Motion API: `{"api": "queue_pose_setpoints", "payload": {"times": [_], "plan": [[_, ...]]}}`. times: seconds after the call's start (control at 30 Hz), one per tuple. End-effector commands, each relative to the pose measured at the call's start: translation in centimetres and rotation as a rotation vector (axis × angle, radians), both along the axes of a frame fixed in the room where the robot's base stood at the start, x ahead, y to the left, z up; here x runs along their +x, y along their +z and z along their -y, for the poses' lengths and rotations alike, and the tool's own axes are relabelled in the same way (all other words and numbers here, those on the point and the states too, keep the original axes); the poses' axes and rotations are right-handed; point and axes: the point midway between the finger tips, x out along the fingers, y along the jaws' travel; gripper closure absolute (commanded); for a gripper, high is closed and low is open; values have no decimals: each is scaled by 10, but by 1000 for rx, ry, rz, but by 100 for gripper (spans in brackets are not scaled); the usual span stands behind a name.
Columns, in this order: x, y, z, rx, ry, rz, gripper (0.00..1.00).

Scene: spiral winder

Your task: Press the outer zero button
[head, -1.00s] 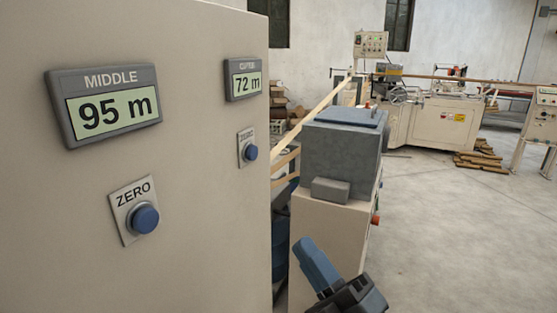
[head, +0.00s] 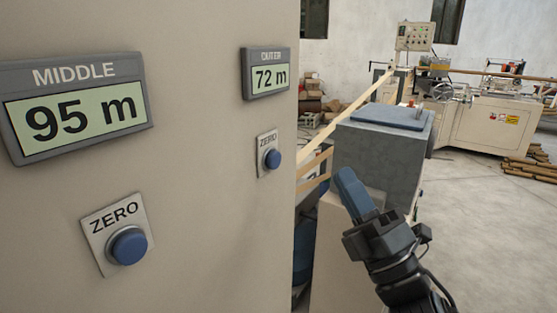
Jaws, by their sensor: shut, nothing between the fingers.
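The outer zero button (head: 272,159) is a small blue round button on a plate marked ZERO, near the right edge of the beige panel. Above it the OUTER display (head: 268,77) reads 72 m. My gripper (head: 349,178) is shut, with blue fingers pointing up and left. In the picture it is to the right of the button and a little lower, apart from it, beyond the panel's edge. Nothing shows in its fingers.
The middle zero button (head: 127,246) sits at lower left under the MIDDLE display (head: 76,108) reading 95 m. A grey machine box (head: 385,150) stands behind my gripper, with a paper strip running past it. Open floor lies at right.

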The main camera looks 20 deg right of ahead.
Motion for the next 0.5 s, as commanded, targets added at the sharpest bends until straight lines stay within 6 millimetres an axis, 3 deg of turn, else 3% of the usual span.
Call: {"api": "queue_pose_setpoints", "payload": {"times": [0.5], "plan": [[46, -2, -34, 0, 3, 2, 100]]}}
